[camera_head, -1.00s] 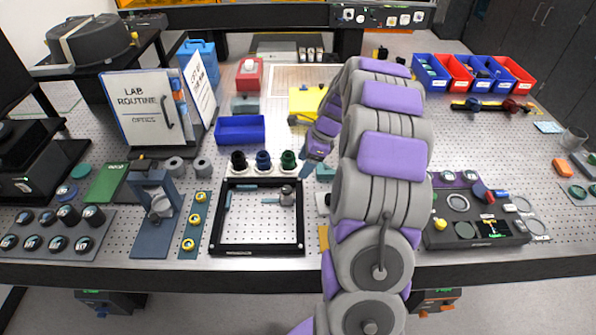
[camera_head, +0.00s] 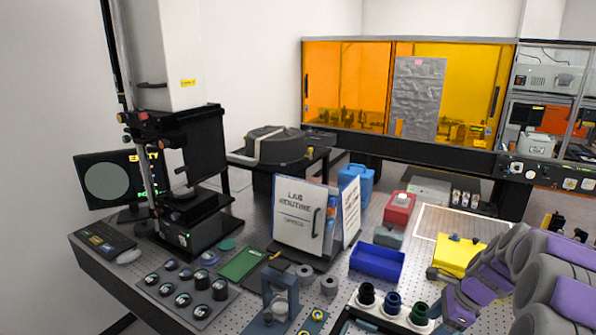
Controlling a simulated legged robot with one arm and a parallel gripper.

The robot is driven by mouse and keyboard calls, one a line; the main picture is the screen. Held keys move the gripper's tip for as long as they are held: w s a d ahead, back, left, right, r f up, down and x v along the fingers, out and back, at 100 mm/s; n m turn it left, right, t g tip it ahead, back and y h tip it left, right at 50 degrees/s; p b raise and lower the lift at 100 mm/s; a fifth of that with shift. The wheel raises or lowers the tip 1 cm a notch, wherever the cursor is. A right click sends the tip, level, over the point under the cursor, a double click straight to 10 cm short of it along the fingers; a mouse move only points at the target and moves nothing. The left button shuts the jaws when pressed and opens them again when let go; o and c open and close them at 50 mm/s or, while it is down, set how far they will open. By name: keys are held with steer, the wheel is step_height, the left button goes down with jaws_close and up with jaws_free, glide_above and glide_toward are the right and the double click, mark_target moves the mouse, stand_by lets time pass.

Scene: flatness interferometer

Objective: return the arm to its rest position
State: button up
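My arm (camera_head: 548,262), grey with purple covers, enters at the right edge and reaches left over the table. My gripper (camera_head: 452,318) points down near the bottom right, beside the black, blue and green knobbed pieces (camera_head: 392,302). Its fingers are small and partly cut off by the lower edge, so I cannot tell whether they are open or shut. I see nothing held in it.
The interferometer (camera_head: 180,170) stands on the left of the perforated table with a monitor (camera_head: 108,182). A lab routine binder (camera_head: 305,218), a blue bin (camera_head: 378,261), a yellow box (camera_head: 455,256) and a tray of several round optics (camera_head: 185,288) surround it.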

steer(key=s+a+r+n+g+h, duration=0.1)
steer(key=s+a+r+n, duration=0.2)
steer(key=s+a+n, duration=0.45)
steer(key=s+a+r+n+g, duration=0.1)
steer(key=s+a+r+n, duration=0.3)
steer(key=a, duration=0.6)
steer(key=s+a+n+g+h, duration=0.1)
steer(key=s+n, duration=0.4)
steer(key=s, duration=0.5)
steer(key=s+a+n+h, duration=0.1)
steer(key=s+a+n, duration=0.3)
steer(key=s, duration=0.7)
steer(key=shift+a+f+n+g+h+b, duration=0.3)
steer(key=shift+n+g+h, duration=0.1)
steer(key=shift+n, duration=0.85)
